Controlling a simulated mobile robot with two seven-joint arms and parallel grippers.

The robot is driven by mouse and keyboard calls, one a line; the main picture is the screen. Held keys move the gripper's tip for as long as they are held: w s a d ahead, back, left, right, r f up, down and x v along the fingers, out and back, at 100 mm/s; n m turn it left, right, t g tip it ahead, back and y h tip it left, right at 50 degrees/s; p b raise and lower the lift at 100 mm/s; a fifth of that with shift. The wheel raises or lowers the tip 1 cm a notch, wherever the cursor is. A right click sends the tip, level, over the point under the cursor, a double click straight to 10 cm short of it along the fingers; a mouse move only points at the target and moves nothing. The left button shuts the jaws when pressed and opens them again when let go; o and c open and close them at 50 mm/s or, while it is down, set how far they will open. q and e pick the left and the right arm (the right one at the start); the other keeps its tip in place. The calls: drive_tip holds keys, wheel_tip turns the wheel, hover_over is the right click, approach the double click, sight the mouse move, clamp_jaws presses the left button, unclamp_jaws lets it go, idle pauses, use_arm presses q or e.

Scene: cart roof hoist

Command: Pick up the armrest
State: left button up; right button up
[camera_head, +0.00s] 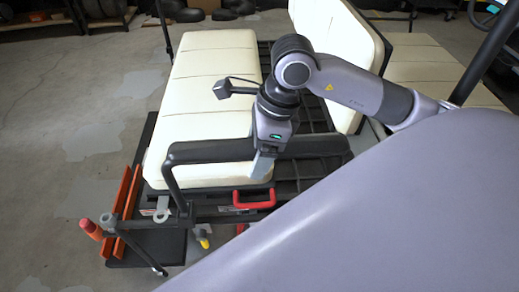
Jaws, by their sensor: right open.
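The armrest (212,150) is a dark padded bar that runs across the front of the cream seat, with a dark bent post going down at its left end. My right gripper (264,160) points down at the middle of the armrest. One grey finger shows on the near side of the bar; the other finger is hidden, so I cannot tell whether it touches. The gripper is open. Part of the armrest is hidden behind the gripper. My left gripper is not in view.
The cream seat cushion (205,100) and a raised backrest (335,50) stand behind the armrest. A red handle (254,199) sits below it. Orange rails (128,205) and a black footplate (160,248) are at the lower left. Open concrete floor (60,130) lies left.

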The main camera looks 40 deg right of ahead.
drive_tip(key=shift+f, duration=0.3)
drive_tip(key=shift+w, duration=0.1)
drive_tip(key=c, duration=1.3)
drive_tip(key=shift+r, duration=0.1)
clamp_jaws()
drive_tip(key=shift+r, duration=0.1)
